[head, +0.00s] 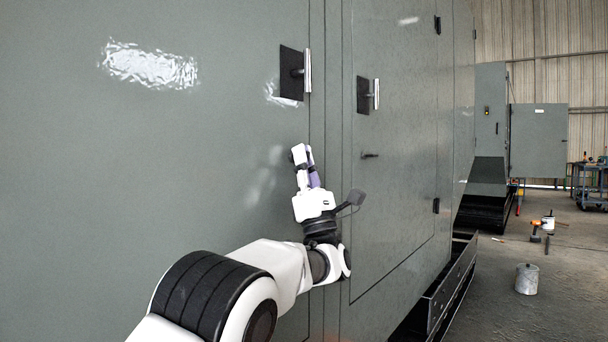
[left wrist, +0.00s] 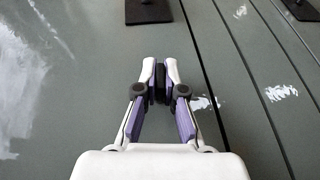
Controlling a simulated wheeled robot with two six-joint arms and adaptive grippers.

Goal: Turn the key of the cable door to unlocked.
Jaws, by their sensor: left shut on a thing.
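My left gripper (head: 302,156) is at the face of the large grey-green left door (head: 200,150), below its handle. In the left wrist view the fingertips (left wrist: 160,75) are closed on a small dark key (left wrist: 160,84) at the door surface. The fingers hide most of this key, so its exact turn is hard to tell. A second dark key (head: 370,155) sits on the narrower door (head: 405,150) to the right, lying about level and apart from my gripper. The frames show no label telling which is the cable door. My right gripper is not in view.
A handle on a black plate (head: 292,73) is above my gripper, and another (head: 367,95) is on the narrower door. Hinges line that door's right edge. On the floor at right stand a metal can (head: 527,279) and a trolley (head: 590,180). An open cabinet door (head: 538,140) is beyond.

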